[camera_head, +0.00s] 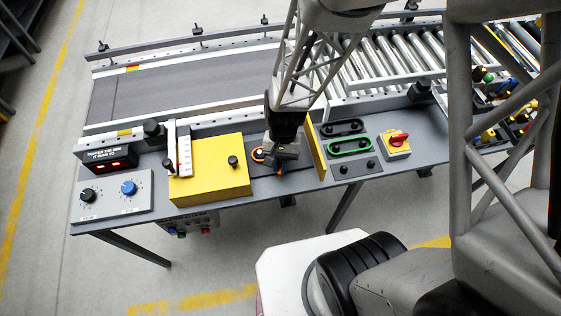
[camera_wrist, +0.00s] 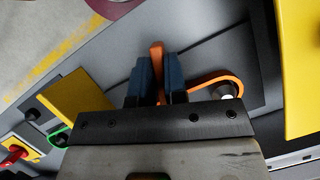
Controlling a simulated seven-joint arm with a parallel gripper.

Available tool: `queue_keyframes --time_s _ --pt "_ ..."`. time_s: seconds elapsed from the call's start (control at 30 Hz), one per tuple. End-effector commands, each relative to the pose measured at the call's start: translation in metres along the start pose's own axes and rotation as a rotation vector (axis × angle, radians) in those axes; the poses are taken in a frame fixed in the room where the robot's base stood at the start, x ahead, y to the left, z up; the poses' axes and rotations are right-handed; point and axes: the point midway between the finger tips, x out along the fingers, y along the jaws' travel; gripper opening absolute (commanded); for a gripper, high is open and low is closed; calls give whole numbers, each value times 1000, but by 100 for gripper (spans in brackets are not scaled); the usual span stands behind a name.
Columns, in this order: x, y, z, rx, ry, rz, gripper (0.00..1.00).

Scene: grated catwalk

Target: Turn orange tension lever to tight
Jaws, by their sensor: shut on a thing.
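The orange tension lever (camera_head: 258,154) sits on a dark grey plate between the yellow box and an upright yellow plate, mostly hidden by my gripper (camera_head: 281,166) in the head view. In the wrist view, the two blue fingers of my gripper (camera_wrist: 158,78) are shut on the lever's upright orange end (camera_wrist: 157,52), one on each side. An orange curved part (camera_wrist: 215,81) runs right from the fingers and loops around a pale round hub (camera_wrist: 226,91) with a dark centre. No readable tight mark shows beside the lever.
The yellow box (camera_head: 210,170) stands left of my gripper and the upright yellow plate (camera_head: 316,150) close on its right. Farther right are a green-rimmed slot (camera_head: 349,146) and a red switch (camera_head: 399,139). A blue knob (camera_head: 128,187) is far left. The conveyor (camera_head: 200,92) runs behind.

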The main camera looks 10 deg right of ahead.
Motion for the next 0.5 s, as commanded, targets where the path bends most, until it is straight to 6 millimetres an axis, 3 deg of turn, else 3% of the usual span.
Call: queue_keyframes --time_s 0.5 --pt "0 -1 0 -301 1 125 0"
